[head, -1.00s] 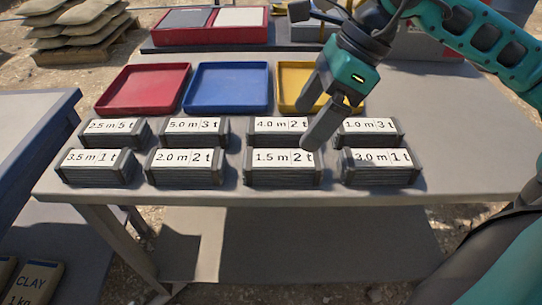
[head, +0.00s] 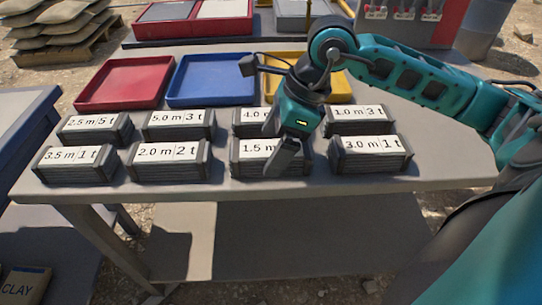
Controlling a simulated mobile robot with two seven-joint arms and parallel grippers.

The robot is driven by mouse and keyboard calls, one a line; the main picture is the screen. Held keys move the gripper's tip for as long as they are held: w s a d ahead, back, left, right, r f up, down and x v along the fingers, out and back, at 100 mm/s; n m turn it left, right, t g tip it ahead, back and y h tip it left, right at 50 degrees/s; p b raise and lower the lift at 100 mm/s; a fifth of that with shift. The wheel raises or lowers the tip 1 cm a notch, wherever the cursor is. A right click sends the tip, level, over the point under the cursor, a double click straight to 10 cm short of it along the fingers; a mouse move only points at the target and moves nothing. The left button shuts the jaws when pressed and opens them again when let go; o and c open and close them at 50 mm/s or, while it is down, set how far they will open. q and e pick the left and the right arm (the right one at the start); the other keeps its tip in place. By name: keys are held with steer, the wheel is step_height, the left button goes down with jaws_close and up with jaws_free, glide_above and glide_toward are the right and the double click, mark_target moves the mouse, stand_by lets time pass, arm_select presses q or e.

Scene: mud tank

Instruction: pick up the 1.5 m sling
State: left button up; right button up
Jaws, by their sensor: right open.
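The 1.5 m sling (head: 250,171) is a dark grey block-shaped bundle with a white label on top, in the front row of the grey table. Its label reads "1.5 m"; my gripper hides the right part. My right gripper (head: 280,150) is open and points down over the right half of this sling. One finger shows clearly in front of the label; the other is mostly hidden, and I cannot tell whether either touches the sling. My left gripper is not in view.
The 2.0 m sling (head: 170,165) and 3.0 m sling (head: 370,160) stand close on either side. The 4.0 m sling (head: 248,122) is just behind. Red (head: 120,84) and blue (head: 212,81) trays and a yellow tray (head: 334,87) lie farther back.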

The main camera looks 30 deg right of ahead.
steer(key=shift+x, duration=0.8)
steer(key=shift+c, duration=0.2)
steer(key=c, duration=1.2)
steer(key=shift+r, duration=0.1)
steer(key=shift+c, duration=0.3)
steer(key=shift+r, duration=0.1)
